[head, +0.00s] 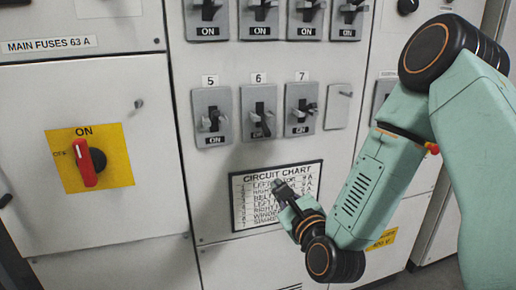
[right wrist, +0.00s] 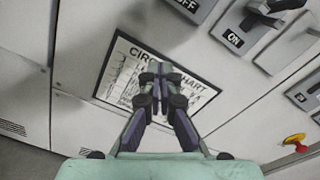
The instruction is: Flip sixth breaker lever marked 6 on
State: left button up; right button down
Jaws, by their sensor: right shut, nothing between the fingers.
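The breaker marked 6 (head: 259,113) is in the middle of a row on the light grey panel, between breakers 5 and 7. Its black lever (head: 263,126) points down, lower than its neighbours' levers. The label under it is partly hidden in the head view. My left gripper is not in view.
Breaker 5 (head: 211,118) and breaker 7 (head: 301,109) show ON labels. Another breaker row sits above. The framed circuit chart (head: 240,215) is below. A red main switch (head: 88,163) on a yellow plate is at left. A blank cover (head: 338,107) is right of breaker 7.

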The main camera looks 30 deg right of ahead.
aim_at(263, 125)
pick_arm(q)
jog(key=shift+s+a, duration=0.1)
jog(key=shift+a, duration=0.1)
pick_arm(e)
notch_tip(263, 125, up, 3)
jog(key=m, duration=0.3)
jog(key=m+t+h, duration=0.1)
jog(key=m, duration=0.2)
jog(key=shift+d+f, duration=0.1)
jog(key=shift+f, duration=0.1)
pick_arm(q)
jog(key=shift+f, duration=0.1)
pick_arm(e)
jog(key=w+d+r, duration=0.1)
jog(key=w+r, duration=0.3)
jog(key=w, duration=0.4)
jog(key=shift+d+r, duration=0.3)
jog(key=shift+d, duration=0.05)
